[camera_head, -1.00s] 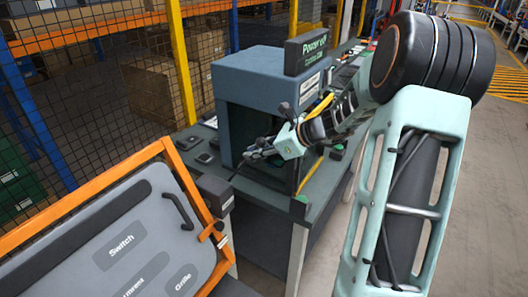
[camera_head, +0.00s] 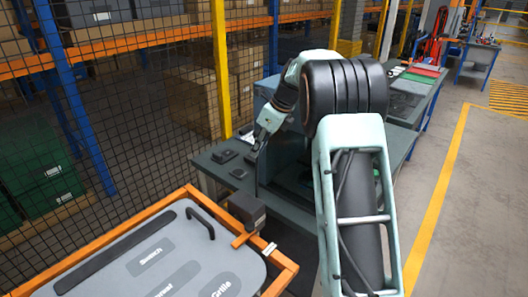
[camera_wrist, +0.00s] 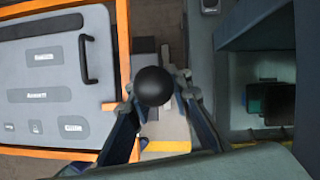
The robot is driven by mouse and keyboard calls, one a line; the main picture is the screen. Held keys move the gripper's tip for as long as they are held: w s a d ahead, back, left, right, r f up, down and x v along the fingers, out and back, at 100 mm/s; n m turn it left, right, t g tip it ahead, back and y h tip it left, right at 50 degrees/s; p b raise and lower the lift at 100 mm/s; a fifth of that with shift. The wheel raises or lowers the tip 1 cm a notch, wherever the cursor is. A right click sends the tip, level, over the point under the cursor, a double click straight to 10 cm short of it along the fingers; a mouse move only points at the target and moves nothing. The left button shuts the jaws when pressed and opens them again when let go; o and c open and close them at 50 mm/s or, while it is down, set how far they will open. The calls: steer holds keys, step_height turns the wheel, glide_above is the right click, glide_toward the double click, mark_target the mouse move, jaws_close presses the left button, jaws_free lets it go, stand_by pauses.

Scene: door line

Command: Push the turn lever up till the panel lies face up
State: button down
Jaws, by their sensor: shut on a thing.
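The grey panel (camera_head: 160,262) sits in an orange frame (camera_head: 115,238) at the lower left of the head view and left in the wrist view (camera_wrist: 50,120). It looks close to flat, its labelled face upward; I cannot tell whether it is fully level. A black handle (camera_head: 201,222) is fixed on it. The turn lever's round black knob (camera_wrist: 153,86) is between my fingers in the wrist view. My gripper (camera_head: 258,150) is shut on it, above the dark pivot block (camera_head: 247,208) beside the frame. A thin dark rod (camera_head: 258,178) shows below the gripper.
A dark workbench (camera_head: 222,165) with small black devices and a blue-grey housing (camera_wrist: 255,60) stands right of the panel, close to my arm. Wire mesh (camera_head: 110,130) and yellow posts (camera_head: 221,70) stand behind. Open floor (camera_head: 480,190) lies to the right.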

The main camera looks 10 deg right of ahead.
steer(key=shift+w+a+r, duration=0.2)
steer(key=shift+w+a, duration=0.2)
steer(key=shift+w, duration=0.1)
steer(key=shift+r+g, duration=0.1)
steer(key=shift+g, duration=0.2)
steer(key=shift+w+a+r, duration=0.1)
steer(key=shift+a+r, duration=0.05)
steer(key=shift+a, duration=0.05)
steer(key=c, duration=2.1)
jaws_free()
steer(key=shift+w, duration=0.1)
steer(key=shift+o, duration=0.6)
steer(key=shift+a+f, duration=0.15)
steer(key=shift+f, duration=0.05)
step_height(320, 180, up, 11)
glide_above(259, 130)
steer(key=s+d, duration=0.1)
steer(key=d, duration=0.1)
steer(key=shift+s+a, duration=0.1)
steer(key=shift+a, duration=0.1)
